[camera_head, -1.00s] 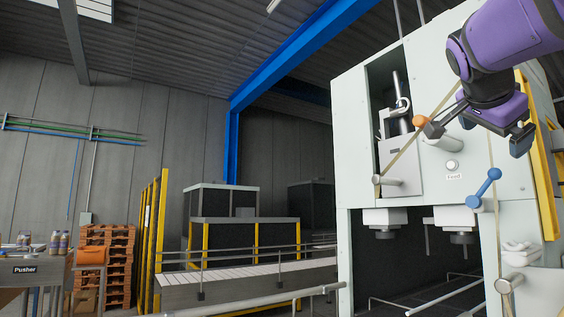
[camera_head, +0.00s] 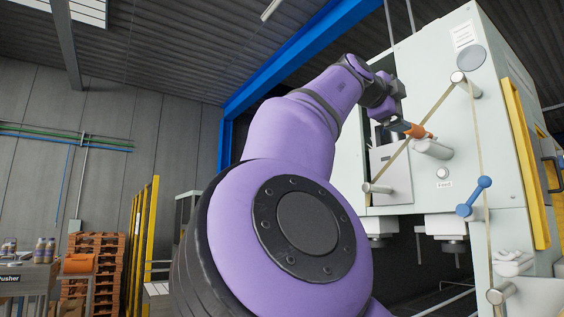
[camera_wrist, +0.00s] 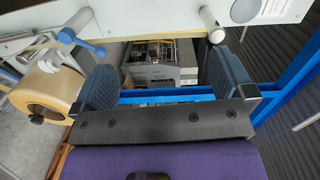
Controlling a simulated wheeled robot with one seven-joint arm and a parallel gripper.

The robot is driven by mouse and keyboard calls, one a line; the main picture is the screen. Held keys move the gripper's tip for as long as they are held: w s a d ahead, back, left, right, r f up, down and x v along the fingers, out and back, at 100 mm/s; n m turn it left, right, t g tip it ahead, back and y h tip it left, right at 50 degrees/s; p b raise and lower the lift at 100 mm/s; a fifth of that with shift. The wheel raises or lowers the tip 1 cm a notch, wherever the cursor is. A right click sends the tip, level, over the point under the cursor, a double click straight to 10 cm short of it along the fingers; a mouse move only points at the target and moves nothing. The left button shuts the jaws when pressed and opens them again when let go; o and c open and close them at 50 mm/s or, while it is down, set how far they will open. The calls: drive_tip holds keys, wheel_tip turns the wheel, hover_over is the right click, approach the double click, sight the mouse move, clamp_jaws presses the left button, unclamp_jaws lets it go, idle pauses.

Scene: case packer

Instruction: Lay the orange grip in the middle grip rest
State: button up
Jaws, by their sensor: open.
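The orange grip (camera_head: 417,131) shows small in the head view, in front of the machine's pale face just above a stubby roller (camera_head: 432,149). My gripper (camera_head: 398,112) is right beside it, on its left in the picture; the fingers are partly hidden. In the wrist view my gripper (camera_wrist: 162,82) is open, with nothing clearly held between its two blue-grey pads.
A blue lever (camera_head: 474,197) sticks out right of the Feed label, also visible in the wrist view (camera_wrist: 80,35). A tan strip runs between rollers, one at the upper right (camera_head: 460,78). White hooks (camera_head: 514,262) sit lower right. My arm hides much of the conveyor.

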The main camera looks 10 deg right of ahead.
drive_tip(key=m, duration=0.1)
approach(413, 136)
drive_tip(key=a+r, duration=0.1)
drive_tip(key=a, duration=0.1)
drive_tip(key=shift+s+r+h, duration=0.15)
drive_tip(key=shift+s+h, duration=0.05)
drive_tip(key=shift+h, duration=0.1)
drive_tip(key=shift+x, duration=5.7)
drive_tip(key=shift+s+d, duration=0.1)
drive_tip(key=shift+d, duration=0.15)
clamp_jaws()
